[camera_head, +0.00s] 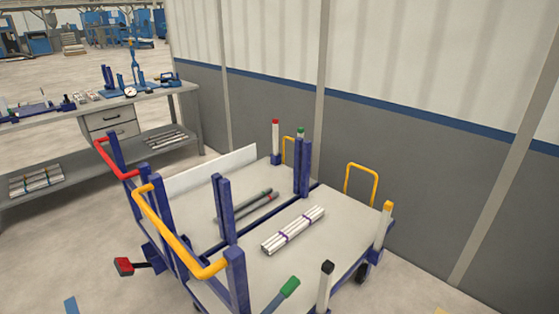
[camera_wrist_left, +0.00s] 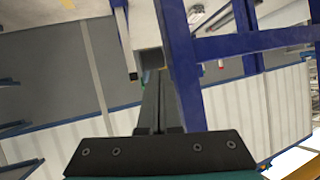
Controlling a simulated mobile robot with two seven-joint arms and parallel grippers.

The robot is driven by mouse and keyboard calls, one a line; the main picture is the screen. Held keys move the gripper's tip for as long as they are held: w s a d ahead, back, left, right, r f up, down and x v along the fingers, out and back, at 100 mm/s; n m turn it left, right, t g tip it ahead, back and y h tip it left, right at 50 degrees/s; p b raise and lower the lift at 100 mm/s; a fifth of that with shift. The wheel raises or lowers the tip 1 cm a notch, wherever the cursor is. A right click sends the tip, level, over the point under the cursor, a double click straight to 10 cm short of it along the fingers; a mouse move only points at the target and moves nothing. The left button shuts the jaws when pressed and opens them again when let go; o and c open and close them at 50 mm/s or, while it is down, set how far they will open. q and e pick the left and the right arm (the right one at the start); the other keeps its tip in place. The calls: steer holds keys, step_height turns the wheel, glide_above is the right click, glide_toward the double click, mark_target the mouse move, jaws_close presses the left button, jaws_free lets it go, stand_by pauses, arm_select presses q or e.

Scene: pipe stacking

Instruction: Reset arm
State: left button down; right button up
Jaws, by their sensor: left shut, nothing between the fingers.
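My left gripper (camera_wrist_left: 155,78) shows in the left wrist view, with its dark fingers together and nothing between them. Blue frame bars (camera_wrist_left: 182,70) stand beside and behind the fingers; I cannot tell the distance. In the head view a bundle of white pipes (camera_head: 293,230) with purple bands lies on the cart deck (camera_head: 345,218). Dark grey pipes (camera_head: 262,208) lie on the deck's other side, beyond the blue middle posts (camera_head: 226,208).
The cart has upright blue posts, a yellow handle (camera_head: 172,233), a red handle (camera_head: 116,160) and capped corner posts (camera_head: 326,287). A workbench (camera_head: 165,93) stands left, and a wall (camera_head: 420,130) rises behind the cart.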

arm_select(q)
steer(key=s+a+f+n+g+y, duration=0.2)
steer(key=s+a+f+g, duration=0.15)
steer(key=s+f, duration=0.55)
steer(key=s+a+f+n+g+y, duration=0.15)
steer(key=s+a+f, duration=0.25)
steer(key=s+f, duration=0.55)
steer(key=s+f+g+y, duration=0.1)
steer(key=s+f+g, duration=0.1)
steer(key=s, duration=0.8)
steer(key=s+a+f+g+y, duration=0.1)
steer(key=s+f+g, duration=0.2)
steer(key=s, duration=0.7)
steer(key=shift+s+a+f+n+g, duration=0.2)
steer(key=shift+n+g, duration=0.1)
steer(key=shift+n, duration=0.15)
